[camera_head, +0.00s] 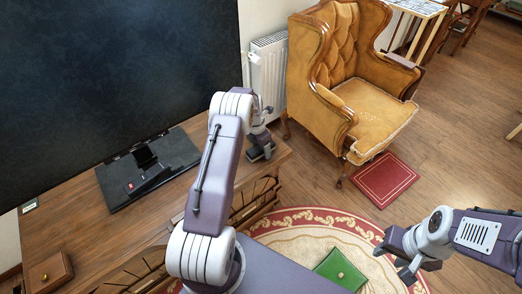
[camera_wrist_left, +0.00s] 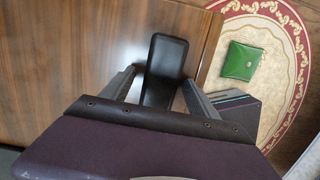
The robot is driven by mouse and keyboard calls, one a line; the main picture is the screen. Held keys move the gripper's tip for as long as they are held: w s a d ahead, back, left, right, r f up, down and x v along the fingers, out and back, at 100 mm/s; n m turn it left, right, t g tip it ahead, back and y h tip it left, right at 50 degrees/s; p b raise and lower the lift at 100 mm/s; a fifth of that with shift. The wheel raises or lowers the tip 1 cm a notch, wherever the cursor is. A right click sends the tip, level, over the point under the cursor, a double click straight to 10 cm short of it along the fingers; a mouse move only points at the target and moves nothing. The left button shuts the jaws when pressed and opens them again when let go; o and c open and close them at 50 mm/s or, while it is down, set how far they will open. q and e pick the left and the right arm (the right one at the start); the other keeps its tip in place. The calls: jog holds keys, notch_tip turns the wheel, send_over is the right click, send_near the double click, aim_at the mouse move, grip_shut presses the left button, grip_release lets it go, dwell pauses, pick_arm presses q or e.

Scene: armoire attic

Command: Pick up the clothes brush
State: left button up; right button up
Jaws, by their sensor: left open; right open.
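A dark, smooth, rounded oblong thing (camera_wrist_left: 165,60), which I take to be the clothes brush, lies on the wooden cabinet top near its edge in the left wrist view. My left gripper (camera_head: 260,153) is over the right end of the cabinet. In the left wrist view its open fingers (camera_wrist_left: 160,84) stand on either side of the near part of the oblong. I cannot tell whether they touch it. In the head view I cannot make the oblong out. My right gripper (camera_head: 402,262) is open and empty over the rug, far from the cabinet.
A large television (camera_head: 120,70) stands on the wooden cabinet (camera_head: 75,225), with a small brown box (camera_head: 48,272) at the near left.

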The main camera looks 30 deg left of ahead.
pick_arm(q)
grip_shut()
notch_tip(320, 180, up, 10)
jog(key=shift+r+p, duration=0.1)
jog(key=shift+p, duration=1)
